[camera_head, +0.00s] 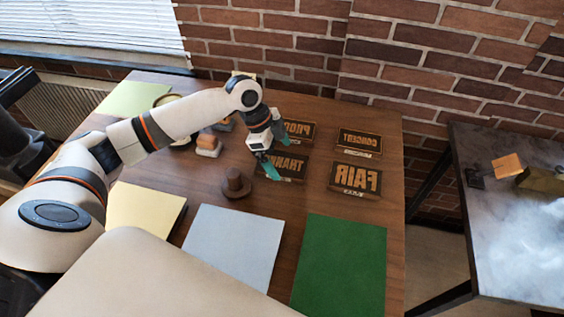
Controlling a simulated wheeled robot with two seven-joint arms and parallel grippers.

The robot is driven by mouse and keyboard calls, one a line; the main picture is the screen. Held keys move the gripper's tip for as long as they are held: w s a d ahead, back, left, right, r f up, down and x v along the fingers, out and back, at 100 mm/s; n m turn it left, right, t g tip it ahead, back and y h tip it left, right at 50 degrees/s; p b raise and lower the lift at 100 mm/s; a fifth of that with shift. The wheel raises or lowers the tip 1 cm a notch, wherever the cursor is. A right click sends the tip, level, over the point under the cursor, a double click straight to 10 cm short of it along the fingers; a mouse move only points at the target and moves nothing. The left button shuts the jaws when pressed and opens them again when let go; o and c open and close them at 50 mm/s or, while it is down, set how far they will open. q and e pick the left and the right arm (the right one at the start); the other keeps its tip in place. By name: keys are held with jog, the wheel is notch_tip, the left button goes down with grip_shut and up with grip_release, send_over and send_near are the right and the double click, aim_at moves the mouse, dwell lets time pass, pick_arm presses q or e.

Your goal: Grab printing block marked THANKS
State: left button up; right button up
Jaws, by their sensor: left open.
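The THANKS printing block (290,168) lies on the wooden table, a dark block with raised mirror-reading letters. My left gripper (271,160) is over the left end of this block, with teal fingertips apart; it hides the block's first part. I cannot tell whether the fingers touch the block. The FAIR block (356,180) lies to its right, the CONCERT block (359,142) is behind that, and the PHOTO block (300,130) is behind the THANKS block, partly hidden by my gripper. My right gripper is not in view.
A brown round-based knob (236,184) stands just left of the THANKS block. Grey (236,243), green (341,262) and cream (143,210) sheets lie along the front. A brick wall (410,50) closes the back. A second table (520,230) stands right, across a gap.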

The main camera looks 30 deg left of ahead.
aim_at(282, 165)
pick_arm(q)
jog(key=shift+x, duration=1.25)
jog(key=shift+r, duration=0.1)
jog(key=c, duration=1.3)
